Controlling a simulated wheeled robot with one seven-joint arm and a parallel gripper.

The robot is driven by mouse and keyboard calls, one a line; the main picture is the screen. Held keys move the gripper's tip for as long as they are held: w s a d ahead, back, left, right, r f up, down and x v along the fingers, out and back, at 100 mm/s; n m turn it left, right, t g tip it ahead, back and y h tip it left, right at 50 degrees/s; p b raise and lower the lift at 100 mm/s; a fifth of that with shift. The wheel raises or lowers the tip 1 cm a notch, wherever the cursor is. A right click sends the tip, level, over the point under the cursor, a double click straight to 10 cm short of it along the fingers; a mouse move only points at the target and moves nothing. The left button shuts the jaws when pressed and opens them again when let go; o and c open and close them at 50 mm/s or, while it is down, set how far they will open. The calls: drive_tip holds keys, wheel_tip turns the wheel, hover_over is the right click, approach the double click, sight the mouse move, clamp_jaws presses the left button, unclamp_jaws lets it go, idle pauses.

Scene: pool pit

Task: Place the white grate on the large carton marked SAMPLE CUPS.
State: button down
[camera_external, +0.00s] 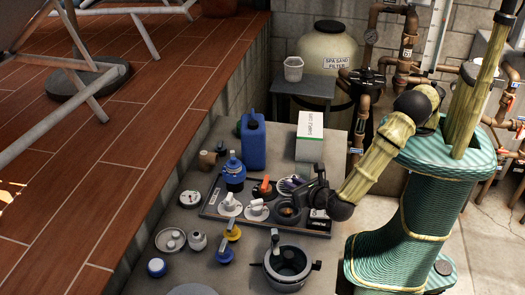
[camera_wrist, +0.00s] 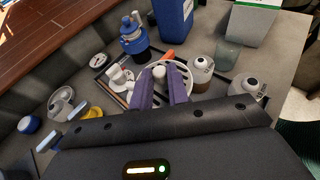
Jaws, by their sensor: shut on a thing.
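My gripper (camera_wrist: 163,80), with purple fingers, is shut on the white grate (camera_wrist: 186,70), a round pale disc partly hidden by the fingers in the wrist view. In the external view my gripper (camera_external: 291,184) is above the back right part of a dark tray, and the grate is hard to make out there. The large white carton (camera_external: 310,149) with a green band and print on its top stands behind my gripper at the back of the bench. Its lower part also shows at the top right of the wrist view (camera_wrist: 243,22).
A blue jug (camera_external: 252,148) stands left of the carton. The dark tray (camera_external: 209,207) holds valves and fittings. A grey pot (camera_external: 287,266) and several small parts are in front. A side table (camera_external: 313,88) stands behind the bench.

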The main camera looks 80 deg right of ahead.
drive_tip(key=w+d+r+m+g+h, duration=0.1)
drive_tip(key=w+d, duration=0.1)
drive_tip(key=d, duration=0.3)
drive_tip(key=w+d+r+m+g+h, duration=0.1)
drive_tip(key=w+d+r, duration=0.1)
drive_tip(key=d, duration=0.4)
wheel_tip(320, 180, up, 5)
drive_tip(key=m+g+h, duration=0.2)
drive_tip(key=m+g, duration=0.5)
drive_tip(key=g, duration=0.1)
hover_over(310, 128)
drive_tip(key=shift+f, duration=0.15)
drive_tip(key=shift+a+f+p, duration=0.1)
drive_tip(key=shift+f+p, duration=0.6)
drive_tip(key=shift+f, duration=2.15)
drive_tip(key=shift+f+p, duration=0.5)
drive_tip(key=shift+f, duration=1.55)
drive_tip(key=shift+f, duration=0.1)
